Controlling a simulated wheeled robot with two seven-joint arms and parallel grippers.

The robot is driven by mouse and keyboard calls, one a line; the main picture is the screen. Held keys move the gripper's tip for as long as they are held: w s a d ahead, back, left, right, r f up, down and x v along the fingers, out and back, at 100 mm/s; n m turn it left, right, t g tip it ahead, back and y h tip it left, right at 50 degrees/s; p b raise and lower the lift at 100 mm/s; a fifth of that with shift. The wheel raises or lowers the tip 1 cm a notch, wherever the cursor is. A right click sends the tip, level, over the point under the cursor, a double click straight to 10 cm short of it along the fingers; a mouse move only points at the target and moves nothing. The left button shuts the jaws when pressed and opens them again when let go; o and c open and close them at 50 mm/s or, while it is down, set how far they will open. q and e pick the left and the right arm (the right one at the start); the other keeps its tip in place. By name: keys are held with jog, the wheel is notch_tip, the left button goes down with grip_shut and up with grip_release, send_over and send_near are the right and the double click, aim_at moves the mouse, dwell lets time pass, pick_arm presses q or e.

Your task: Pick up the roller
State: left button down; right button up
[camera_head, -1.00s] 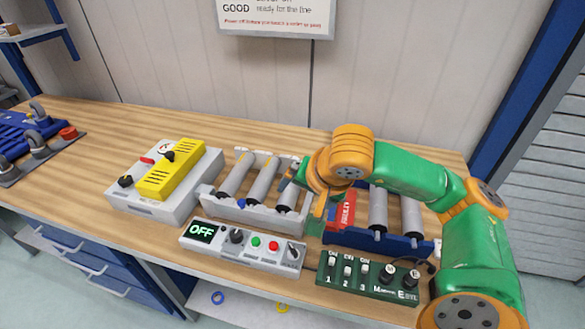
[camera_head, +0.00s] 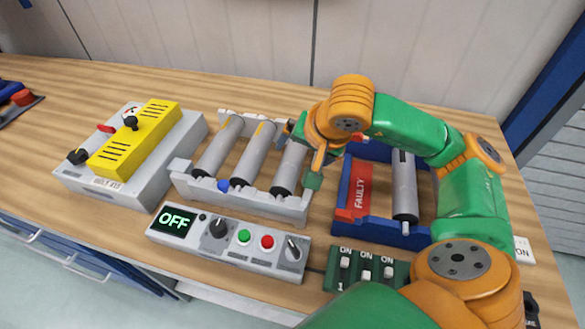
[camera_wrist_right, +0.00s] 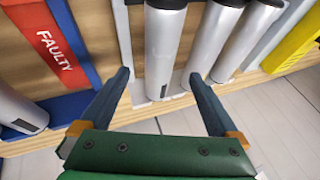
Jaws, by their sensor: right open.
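A grey rack (camera_head: 240,200) holds three silver rollers: a left one (camera_head: 219,146), a middle one (camera_head: 254,153) and a right one (camera_head: 290,167). My right gripper (camera_head: 302,154) is open over the right roller and partly covers it. In the right wrist view, the open fingers of the right gripper (camera_wrist_right: 160,76) stand either side of one roller (camera_wrist_right: 165,45), with gaps visible. A blue rack (camera_head: 380,231) with a red FAULTY plate (camera_head: 359,188) shows one roller (camera_head: 404,188). My arm hides part of this rack. My left gripper is out of view.
A control box (camera_head: 228,242) reading OFF stands in front of the grey rack. A green switch box (camera_head: 366,268) stands in front of the blue rack. A grey and yellow unit (camera_head: 135,150) stands at left. The wooden table is clear behind the racks.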

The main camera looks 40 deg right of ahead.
aim_at(295, 159)
jog(key=p+x, duration=0.2)
jog(key=x, duration=0.4)
jog(key=shift+w+d+f, duration=0.1)
jog(key=shift+w+f, duration=0.1)
jog(key=shift+f, duration=0.1)
jog(key=shift+w+f, duration=0.15)
jog(key=shift+f, duration=0.15)
jog(key=shift+r, duration=0.1)
grip_shut()
